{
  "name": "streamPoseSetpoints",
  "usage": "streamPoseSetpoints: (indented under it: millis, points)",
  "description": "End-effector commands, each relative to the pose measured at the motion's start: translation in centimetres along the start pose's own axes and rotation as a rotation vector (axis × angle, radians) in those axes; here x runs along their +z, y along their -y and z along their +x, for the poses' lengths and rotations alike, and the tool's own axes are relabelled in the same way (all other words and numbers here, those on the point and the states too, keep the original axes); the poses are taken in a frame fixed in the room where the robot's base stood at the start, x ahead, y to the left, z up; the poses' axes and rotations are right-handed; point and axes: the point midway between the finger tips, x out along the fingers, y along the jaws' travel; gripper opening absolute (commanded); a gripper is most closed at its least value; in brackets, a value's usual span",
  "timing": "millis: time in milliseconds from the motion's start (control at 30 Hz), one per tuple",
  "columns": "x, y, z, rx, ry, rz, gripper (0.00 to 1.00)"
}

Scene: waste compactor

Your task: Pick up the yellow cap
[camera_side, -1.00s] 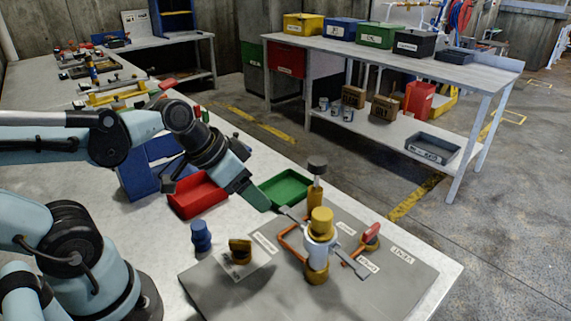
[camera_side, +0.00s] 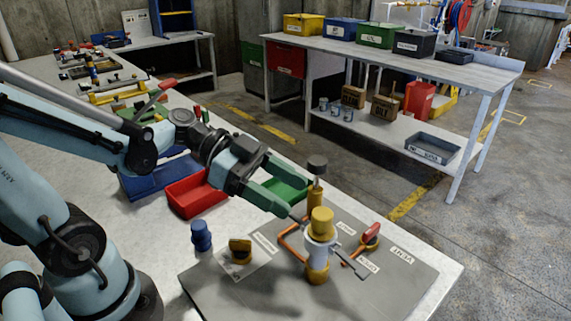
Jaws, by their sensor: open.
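The yellow cap (camera_side: 321,221) sits upright on top of a white cylinder (camera_side: 319,250) in the fixture on the grey plate. My gripper (camera_side: 296,199) is open and empty, with its fingers pointing right and down toward the fixture. It is to the upper left of the cap in the picture and apart from it. The nearer fingertip shows clearly; the farther finger overlaps the green tray, so its tip is hard to make out.
A dark-topped yellow post (camera_side: 316,185) stands behind the cap. Orange bars and a red handle (camera_side: 371,232) flank the fixture. A blue knob piece (camera_side: 201,236) and a yellow piece (camera_side: 240,251) stand to the left. A red tray (camera_side: 193,196) and green tray (camera_side: 287,188) lie behind.

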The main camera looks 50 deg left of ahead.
Motion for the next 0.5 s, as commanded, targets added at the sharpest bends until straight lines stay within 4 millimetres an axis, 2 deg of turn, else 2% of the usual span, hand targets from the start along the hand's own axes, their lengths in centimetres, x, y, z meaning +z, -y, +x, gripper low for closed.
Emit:
streamPoseSetpoints:
  millis: [200, 500]
  points:
    - [0.0, 0.0, 3.1, 0.004, 0.001, 0.0, 0.65]
    - [0.1, 0.0, 4.7, 0.001, 0.002, -0.002, 0.65]
